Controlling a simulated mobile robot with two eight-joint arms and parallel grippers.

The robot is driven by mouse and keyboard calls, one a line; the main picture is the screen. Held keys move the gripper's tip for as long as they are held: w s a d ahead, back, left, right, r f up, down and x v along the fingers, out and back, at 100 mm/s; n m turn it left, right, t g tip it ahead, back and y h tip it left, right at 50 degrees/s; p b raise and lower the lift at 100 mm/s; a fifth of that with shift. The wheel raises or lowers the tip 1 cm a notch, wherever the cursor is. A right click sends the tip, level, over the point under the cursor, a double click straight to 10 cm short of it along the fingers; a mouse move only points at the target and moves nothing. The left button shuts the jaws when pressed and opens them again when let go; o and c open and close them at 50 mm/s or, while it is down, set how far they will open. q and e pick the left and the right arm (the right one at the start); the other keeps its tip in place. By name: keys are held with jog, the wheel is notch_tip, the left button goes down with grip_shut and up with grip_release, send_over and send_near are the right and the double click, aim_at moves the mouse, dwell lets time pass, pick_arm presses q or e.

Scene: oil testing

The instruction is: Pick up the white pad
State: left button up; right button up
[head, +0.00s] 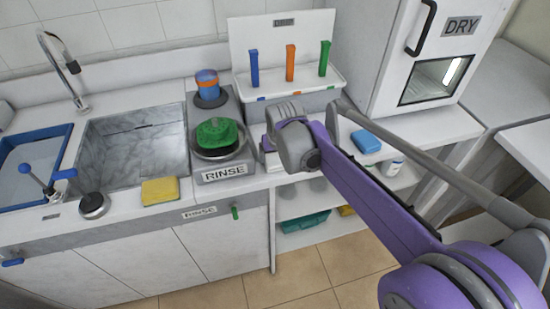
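My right gripper (270,140) is over the counter, just right of the green item on the RINSE stand. My own wrist covers most of its fingers, so I cannot see whether they are open or shut. A small white flat thing (270,161), perhaps the white pad, shows at the counter just below the gripper. It is partly hidden by my wrist, and I cannot tell if the fingers touch it. My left gripper is not in view.
The RINSE stand (225,173) with a green scrubber (217,133) is left of the gripper. Behind stands a white rack (285,43) with blue, orange and green handles. The sink (135,152), yellow sponge (160,190) and DRY cabinet (392,70) flank it. A blue block (366,142) lies right.

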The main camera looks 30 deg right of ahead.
aim_at(276, 157)
jog(key=c, duration=0.7)
notch_tip(276, 157, up, 10)
jog(key=shift+r+p, duration=0.1)
jog(key=shift+p, duration=0.45)
jog(key=o, duration=0.6)
jog(key=c, duration=0.4)
jog(key=shift+c, duration=0.3)
